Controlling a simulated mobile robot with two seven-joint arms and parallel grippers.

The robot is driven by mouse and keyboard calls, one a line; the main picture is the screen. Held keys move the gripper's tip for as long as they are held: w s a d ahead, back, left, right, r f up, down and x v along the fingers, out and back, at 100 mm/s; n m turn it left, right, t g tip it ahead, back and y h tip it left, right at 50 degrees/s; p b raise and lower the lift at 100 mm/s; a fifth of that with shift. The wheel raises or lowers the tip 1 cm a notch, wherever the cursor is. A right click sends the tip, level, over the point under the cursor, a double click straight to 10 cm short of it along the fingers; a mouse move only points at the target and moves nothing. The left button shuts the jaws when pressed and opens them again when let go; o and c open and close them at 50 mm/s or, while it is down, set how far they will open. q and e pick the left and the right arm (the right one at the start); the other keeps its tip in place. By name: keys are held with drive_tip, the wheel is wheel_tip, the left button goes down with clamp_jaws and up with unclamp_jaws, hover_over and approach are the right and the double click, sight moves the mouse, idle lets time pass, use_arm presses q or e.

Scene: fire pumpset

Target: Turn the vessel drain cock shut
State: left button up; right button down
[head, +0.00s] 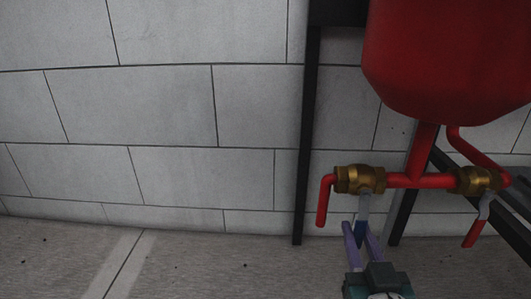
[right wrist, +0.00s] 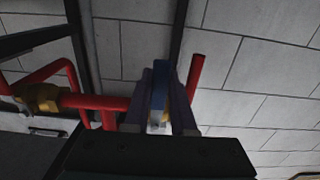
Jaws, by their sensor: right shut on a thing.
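The vessel (head: 445,55) is red and hangs at the upper right of the head view. Beneath it, a brass cock (head: 360,179) sits at the left end of a red cross pipe, beside a down-turned red spout (head: 324,201); I take it for the drain cock. Its lever (head: 363,203) hangs down, across the pipe, with a blue grip. My right gripper (head: 361,234) is below the cock, its purple fingers shut on the lever. In the right wrist view the blue grip (right wrist: 160,82) stands between the fingers; they hide most of the cock. My left gripper is not in view.
A second brass valve (head: 478,180) with a red handle (head: 475,234) sits at the right end of the cross pipe. Dark frame posts (head: 306,140) stand close behind. A block wall (head: 160,110) is at the back; the floor (head: 200,262) at left is clear.

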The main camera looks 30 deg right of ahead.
drive_tip(key=c, duration=0.7)
unclamp_jaws()
drive_tip(key=shift+c, duration=0.2)
drive_tip(key=shift+s, duration=0.1)
drive_tip(key=p+v, duration=0.2)
drive_tip(key=v, duration=0.7)
drive_tip(key=shift+s+a, duration=0.25)
drive_tip(key=shift+s, duration=0.1)
